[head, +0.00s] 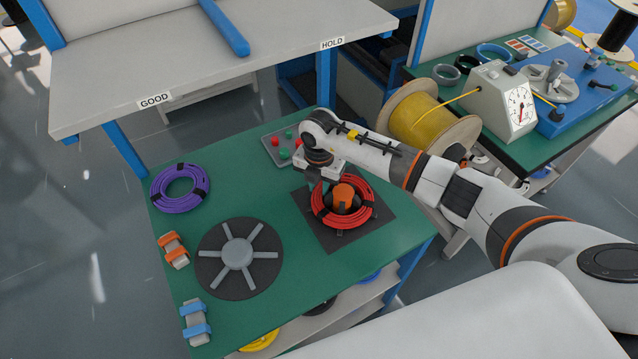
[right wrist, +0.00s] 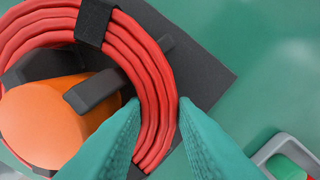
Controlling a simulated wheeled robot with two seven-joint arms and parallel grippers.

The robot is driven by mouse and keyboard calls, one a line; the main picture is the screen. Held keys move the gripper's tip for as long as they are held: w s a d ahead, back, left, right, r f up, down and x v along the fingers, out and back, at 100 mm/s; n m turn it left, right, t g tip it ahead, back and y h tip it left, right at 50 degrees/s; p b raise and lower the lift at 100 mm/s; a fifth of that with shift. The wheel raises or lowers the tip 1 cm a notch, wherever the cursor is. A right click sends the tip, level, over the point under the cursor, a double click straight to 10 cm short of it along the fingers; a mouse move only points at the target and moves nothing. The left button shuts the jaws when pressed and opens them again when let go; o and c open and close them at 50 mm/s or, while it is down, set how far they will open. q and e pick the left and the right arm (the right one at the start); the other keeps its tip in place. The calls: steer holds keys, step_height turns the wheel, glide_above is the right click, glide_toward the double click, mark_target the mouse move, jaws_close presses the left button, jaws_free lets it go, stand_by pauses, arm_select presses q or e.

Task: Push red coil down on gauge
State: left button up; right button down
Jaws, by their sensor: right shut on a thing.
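The red coil (head: 325,216) with black bands sits around the gauge (head: 343,191), which has an orange top and dark arms. The gauge stands on a dark square plate (head: 334,244) on the green table. My right gripper (head: 318,178) is at the far left side of the coil. In the right wrist view my gripper's teal fingers (right wrist: 160,104) straddle the strands of the red coil (right wrist: 150,75) and are shut on them, beside the orange gauge top (right wrist: 45,125). The coil's full seating height is hard to tell. My left gripper is not in view.
A purple coil (head: 180,188) and a dark round spoked disc (head: 238,257) lie left on the green table. A grey tray (head: 275,150) with red and green pieces is behind my gripper. Two clamp-like tools, one orange (head: 173,250) and one blue (head: 195,322), lie along the left edge.

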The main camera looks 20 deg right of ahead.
steer(key=shift+f, duration=0.15)
steer(key=c, duration=1.1)
jaws_free()
steer(key=shift+w+r+p, duration=0.1)
steer(key=shift+r+p, duration=0.4)
steer(key=shift+r, duration=0.05)
step_height(320, 180, up, 4)
steer(key=p, duration=0.2)
steer(key=shift+f+p, duration=0.15)
steer(key=shift+p, duration=0.25)
step_height(320, 180, up, 4)
steer(key=p, duration=0.2)
steer(key=shift+f+p, duration=0.25)
steer(key=shift+p, duration=0.15)
steer(key=shift+f, duration=0.1)
